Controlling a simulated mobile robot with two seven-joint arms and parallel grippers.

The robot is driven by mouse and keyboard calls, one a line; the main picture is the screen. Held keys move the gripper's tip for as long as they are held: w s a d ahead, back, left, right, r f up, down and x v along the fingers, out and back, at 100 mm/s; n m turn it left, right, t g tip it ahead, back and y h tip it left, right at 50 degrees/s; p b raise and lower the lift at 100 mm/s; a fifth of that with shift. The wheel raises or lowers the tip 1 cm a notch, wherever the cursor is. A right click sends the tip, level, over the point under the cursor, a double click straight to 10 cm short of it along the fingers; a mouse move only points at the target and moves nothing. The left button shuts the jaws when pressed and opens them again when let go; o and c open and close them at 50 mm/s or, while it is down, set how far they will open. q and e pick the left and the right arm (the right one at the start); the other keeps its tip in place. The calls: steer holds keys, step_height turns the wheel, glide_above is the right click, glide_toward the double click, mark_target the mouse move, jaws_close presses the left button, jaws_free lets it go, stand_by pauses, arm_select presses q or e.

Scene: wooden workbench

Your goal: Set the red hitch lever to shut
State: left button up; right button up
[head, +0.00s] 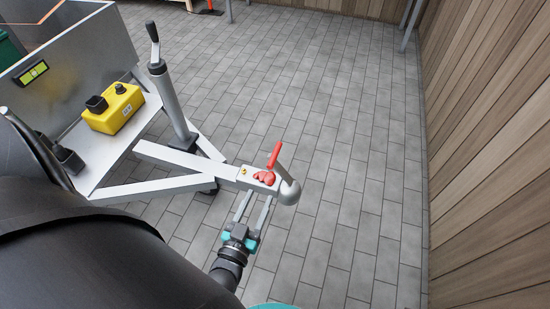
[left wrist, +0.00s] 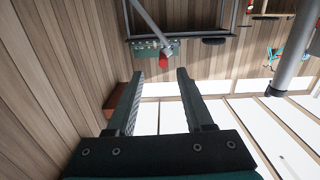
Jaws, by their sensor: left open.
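The red hitch lever (head: 274,155) stands up at a tilt from the grey coupling head (head: 289,191) at the end of the trailer drawbar. A red rounded piece (head: 264,178) lies at its base. My left gripper (head: 256,196) is open and empty, just on the near side of the coupling, below the lever in the picture. I cannot tell whether it touches the coupling. In the left wrist view its two fingers (left wrist: 160,73) are apart. A red-ended bar (left wrist: 163,61) shows beyond them; I cannot tell what it is. My right gripper is out of view.
The trailer bed (head: 115,150) carries a yellow box (head: 114,108) and a level (head: 34,72). A jockey-wheel post (head: 170,100) stands beside the drawbar. A wooden wall (head: 490,150) runs along the right. The paved floor (head: 350,180) between is clear.

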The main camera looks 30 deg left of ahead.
mark_target(273, 160)
arm_select(q)
steer(key=b+x, duration=0.1)
steer(key=x, duration=0.2)
steer(key=r+b+x, duration=0.1)
steer(key=x, duration=0.3)
steer(key=b+x, duration=0.1)
steer(key=x, duration=0.3)
steer(key=shift+a+r+b, duration=0.15)
steer(key=shift+a+b, duration=0.05)
steer(key=shift+b, duration=0.15)
steer(key=shift+b+x, duration=0.45)
steer(key=shift+x, duration=0.75)
steer(key=shift+b+x, duration=0.35)
steer(key=shift+x, duration=0.6)
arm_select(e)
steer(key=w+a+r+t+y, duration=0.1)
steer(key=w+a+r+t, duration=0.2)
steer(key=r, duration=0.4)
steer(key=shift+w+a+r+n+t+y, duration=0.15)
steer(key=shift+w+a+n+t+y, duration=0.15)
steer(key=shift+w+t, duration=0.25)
arm_select(q)
steer(key=shift+r, duration=0.15)
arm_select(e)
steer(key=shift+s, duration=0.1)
arm_select(q)
jaws_close()
